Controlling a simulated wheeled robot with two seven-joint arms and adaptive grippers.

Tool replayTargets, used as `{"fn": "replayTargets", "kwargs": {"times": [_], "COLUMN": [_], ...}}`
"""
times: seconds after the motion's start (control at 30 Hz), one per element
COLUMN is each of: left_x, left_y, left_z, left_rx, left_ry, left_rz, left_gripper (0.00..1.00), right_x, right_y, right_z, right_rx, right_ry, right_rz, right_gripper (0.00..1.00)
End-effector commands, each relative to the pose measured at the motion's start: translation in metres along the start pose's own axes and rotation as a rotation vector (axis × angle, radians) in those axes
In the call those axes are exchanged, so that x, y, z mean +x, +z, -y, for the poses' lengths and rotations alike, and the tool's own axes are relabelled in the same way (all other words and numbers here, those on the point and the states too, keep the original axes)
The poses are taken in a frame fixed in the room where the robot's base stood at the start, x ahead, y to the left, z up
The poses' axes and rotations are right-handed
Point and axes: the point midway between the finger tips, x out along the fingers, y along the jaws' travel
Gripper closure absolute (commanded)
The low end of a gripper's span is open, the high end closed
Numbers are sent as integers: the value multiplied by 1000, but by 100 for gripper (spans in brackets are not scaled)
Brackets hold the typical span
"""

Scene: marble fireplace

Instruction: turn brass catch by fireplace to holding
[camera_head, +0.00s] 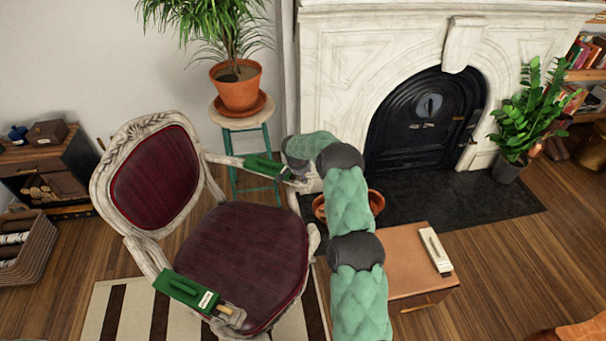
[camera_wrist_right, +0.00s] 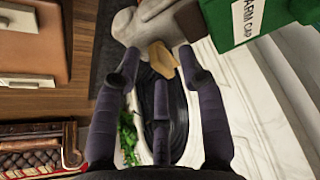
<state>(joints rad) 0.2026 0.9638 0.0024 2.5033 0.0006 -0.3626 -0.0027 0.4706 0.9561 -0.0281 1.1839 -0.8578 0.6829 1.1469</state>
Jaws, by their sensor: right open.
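The brass catch (camera_wrist_right: 163,60) by the fireplace shows in the right wrist view as a tan tab at the tip of the pale carved chair arm (camera_wrist_right: 137,24). A green block labelled "ARM CAP" (camera_wrist_right: 246,22) is beside it. In the head view this green cap (camera_head: 262,165) sits on the chair's far armrest, and my right arm hides most of the catch's area. My right gripper (camera_wrist_right: 158,62) is open, its fingers spread on either side of the catch in that view; I cannot tell whether they touch it. My left gripper is not in view.
A second green cap (camera_head: 186,291) with a tan catch (camera_head: 230,312) is on the near armrest. The wooden box table (camera_head: 405,262) bears a cream block (camera_head: 435,250). A potted plant stands on a stool (camera_head: 246,122). The fireplace (camera_head: 400,80) is behind.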

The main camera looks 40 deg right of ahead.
Motion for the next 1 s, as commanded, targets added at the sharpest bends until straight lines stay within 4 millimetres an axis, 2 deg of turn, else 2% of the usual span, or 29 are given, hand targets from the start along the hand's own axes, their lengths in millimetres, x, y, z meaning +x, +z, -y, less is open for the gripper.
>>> {"fn": "replayTargets", "kwargs": {"times": [0.03, 0.17, 0.2, 0.63, 1.0], "left_x": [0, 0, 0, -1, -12], "left_y": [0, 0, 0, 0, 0], "left_z": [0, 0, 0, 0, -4], "left_rx": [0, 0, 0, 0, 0], "left_ry": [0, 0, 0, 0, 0], "left_rz": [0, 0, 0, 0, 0], "left_gripper": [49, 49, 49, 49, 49], "right_x": [0, 0, 0, 0, -1], "right_y": [0, 0, 0, 0, -2], "right_z": [0, 0, 0, -1, -2], "right_rx": [0, 0, 0, -42, -277], "right_ry": [0, 0, 0, -17, -115], "right_rz": [0, 0, 0, 1, 1], "right_gripper": [59, 96, 100, 100, 100]}}
